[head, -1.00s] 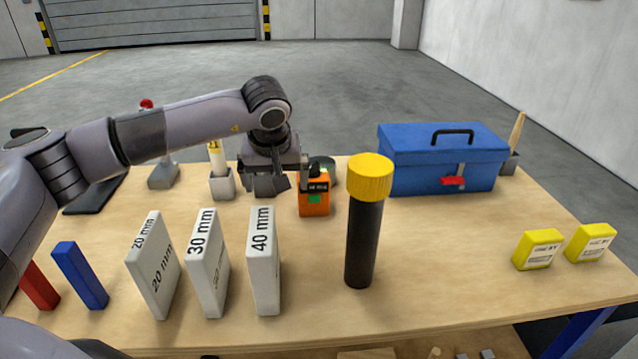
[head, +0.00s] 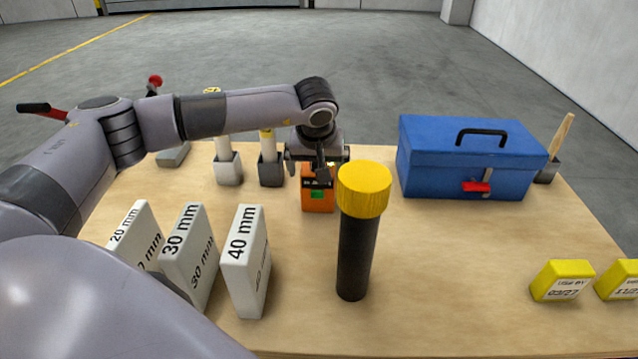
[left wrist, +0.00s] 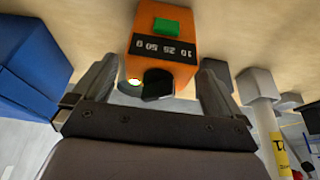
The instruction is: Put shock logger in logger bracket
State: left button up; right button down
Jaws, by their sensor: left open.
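The shock logger looks to be the orange box (head: 318,201) with a green patch, standing on the table behind the black tube. In the left wrist view the orange box (left wrist: 160,45) shows a black strip reading "10 25 50 g". My left gripper (head: 318,168) is over its top, pointing down. In the left wrist view the open gripper (left wrist: 158,85) has one finger on each side of the box, with gaps visible. I cannot make out a logger bracket for certain. My right gripper is not in view.
A black tube with yellow cap (head: 363,195) stands in front of the box. A blue toolbox (head: 465,160) is to its right. White gauge blocks (head: 246,262) stand front left, and grey holders (head: 270,170) behind left. Yellow boxes (head: 562,281) lie front right. The table's right middle is clear.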

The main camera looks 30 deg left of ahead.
pick_arm(q)
jog(key=shift+x, duration=1.1)
jog(key=c, duration=1.2)
jog(key=shift+o, duration=0.2)
jog(key=shift+w, duration=0.1)
jog(key=shift+r, duration=0.15)
notch_tip(320, 180, up, 20)
jog(key=b, duration=0.1)
jog(key=shift+b, duration=0.3)
